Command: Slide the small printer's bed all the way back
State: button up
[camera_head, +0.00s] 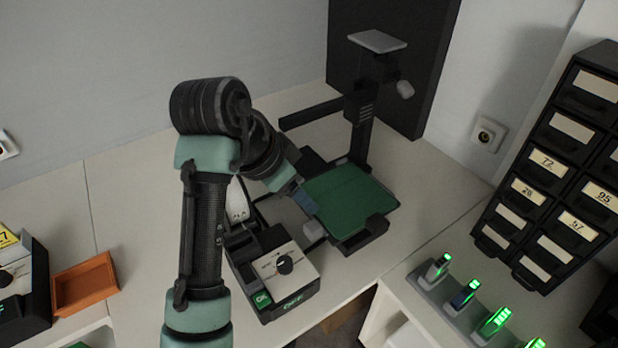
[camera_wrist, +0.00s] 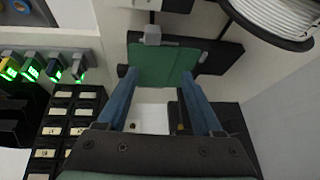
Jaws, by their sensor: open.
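The small printer has a flat green bed (camera_head: 345,198) on a dark base, with a dark upright column (camera_head: 362,130) behind it. In the head view the bed sits forward of the column, toward the front right. In the wrist view the green bed (camera_wrist: 165,63) shows beyond and between my fingertips. My gripper (camera_head: 303,197) has blue fingers and is at the bed's left side in the head view. It also shows in the wrist view (camera_wrist: 159,74), with fingers apart and nothing held. I cannot tell whether a fingertip touches the bed. My arm hides part of the printer's left side.
A control box with a dial (camera_head: 284,267) stands left of the bed, near the table's front edge. An orange tray (camera_head: 85,284) lies at left. A drawer cabinet (camera_head: 556,165) and chargers with green lights (camera_head: 463,300) stand at right. A wall socket (camera_head: 488,135) is behind.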

aim_at(313, 225)
jog(key=shift+m+g, duration=0.3)
jog(key=shift+g, duration=0.5)
jog(key=x, duration=1)
jog(key=shift+s+a+f+p, duration=0.3)
jog(key=shift+s+a+f, duration=0.05)
jog(key=shift+f, duration=0.05)
grip_shut()
dwell(0.5)
